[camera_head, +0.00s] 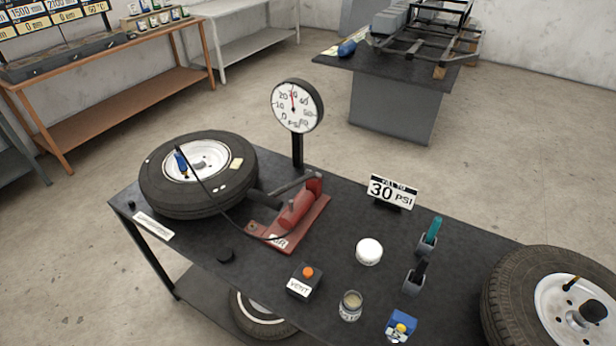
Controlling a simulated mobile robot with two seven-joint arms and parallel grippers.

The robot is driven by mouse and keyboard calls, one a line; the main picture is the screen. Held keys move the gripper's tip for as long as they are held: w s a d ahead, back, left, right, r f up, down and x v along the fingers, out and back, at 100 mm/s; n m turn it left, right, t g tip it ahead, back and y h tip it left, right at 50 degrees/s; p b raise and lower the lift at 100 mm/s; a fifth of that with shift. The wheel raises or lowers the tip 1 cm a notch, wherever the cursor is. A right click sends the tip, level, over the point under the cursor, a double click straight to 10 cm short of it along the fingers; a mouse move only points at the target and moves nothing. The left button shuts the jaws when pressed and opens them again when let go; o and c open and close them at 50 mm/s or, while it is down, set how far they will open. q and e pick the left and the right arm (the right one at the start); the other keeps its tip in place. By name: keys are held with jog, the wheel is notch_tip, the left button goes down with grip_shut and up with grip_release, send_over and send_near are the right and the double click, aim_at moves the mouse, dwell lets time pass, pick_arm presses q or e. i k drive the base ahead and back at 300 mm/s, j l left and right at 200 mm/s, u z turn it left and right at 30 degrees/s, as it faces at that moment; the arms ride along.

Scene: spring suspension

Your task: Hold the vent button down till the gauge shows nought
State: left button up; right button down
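The vent button (308,272) is an orange cap on a small black box (301,286) labelled VENT, near the front edge of the black table. Nothing touches it. The gauge (297,106) is a round white PSI dial on a black post behind the table's middle. Its red needle points nearly straight up, around 30, between the 20 and 40 marks. A tyre (199,172) lies flat at the table's left, with a blue piece on its white rim and a thin dark hose running toward the red pump. Neither of my grippers is in view.
A red pump (297,210) stands on a red base behind the button. A white tub (368,251), a glass jar (350,305), a blue box (399,326) and two dark holders sit right of it. A "30 PSI" sign (393,190) stands behind. Another wheel (555,300) is at right.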

aim_at(307, 272)
jog(key=i+j+z, duration=0.25)
jog(key=i+j, duration=0.2)
jog(key=i+j+z, duration=0.2)
jog(key=i+j, duration=0.2)
jog(key=j, duration=0.3)
